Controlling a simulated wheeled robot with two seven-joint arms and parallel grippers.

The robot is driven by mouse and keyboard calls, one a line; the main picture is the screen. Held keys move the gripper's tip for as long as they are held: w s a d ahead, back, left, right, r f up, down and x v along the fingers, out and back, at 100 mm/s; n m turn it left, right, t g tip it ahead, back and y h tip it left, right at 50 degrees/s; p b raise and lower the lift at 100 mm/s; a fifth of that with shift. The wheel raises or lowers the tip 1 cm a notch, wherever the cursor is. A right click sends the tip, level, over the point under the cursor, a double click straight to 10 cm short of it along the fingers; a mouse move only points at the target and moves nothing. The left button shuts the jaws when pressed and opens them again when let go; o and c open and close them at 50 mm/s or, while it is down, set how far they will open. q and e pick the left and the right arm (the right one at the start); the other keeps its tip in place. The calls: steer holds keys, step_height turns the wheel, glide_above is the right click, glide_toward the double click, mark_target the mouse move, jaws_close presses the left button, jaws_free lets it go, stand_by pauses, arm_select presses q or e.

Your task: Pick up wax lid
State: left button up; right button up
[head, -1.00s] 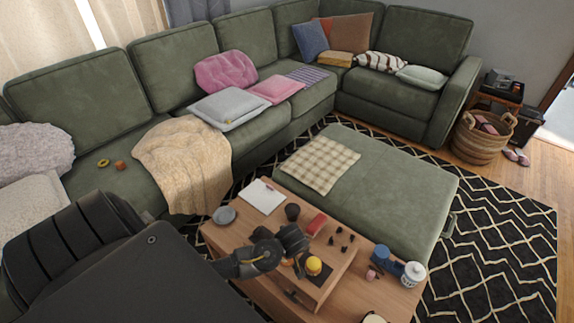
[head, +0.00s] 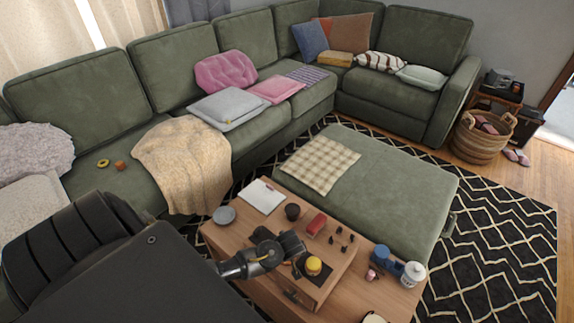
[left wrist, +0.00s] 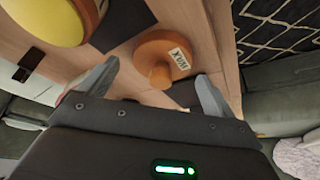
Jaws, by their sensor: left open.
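The wax lid (left wrist: 165,55) is an orange disc with a knob and a label reading WAX, seen in the left wrist view. Its knob lies between the fingertips of my left gripper (left wrist: 157,72), with gaps at both sides. This gripper is open and empty. In the head view, my left gripper (head: 287,245) is over the wooden coffee table and the lid is hidden, apparently behind it. A yellow-topped round container (head: 313,265) stands just right of the gripper; a yellow round thing (left wrist: 45,18) shows at upper left in the wrist view. My right gripper is not in view.
The coffee table (head: 245,247) also bears a red block (head: 316,224), a dark cup (head: 292,211), a grey dish (head: 224,215), a white pad (head: 262,196), a blue item (head: 380,254) and a white jar (head: 413,274). A green ottoman (head: 390,200) stands behind it.

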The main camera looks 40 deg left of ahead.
arm_select(q)
steer(key=c, duration=1)
steer(key=shift+c, duration=0.2)
steer(key=shift+r, duration=0.1)
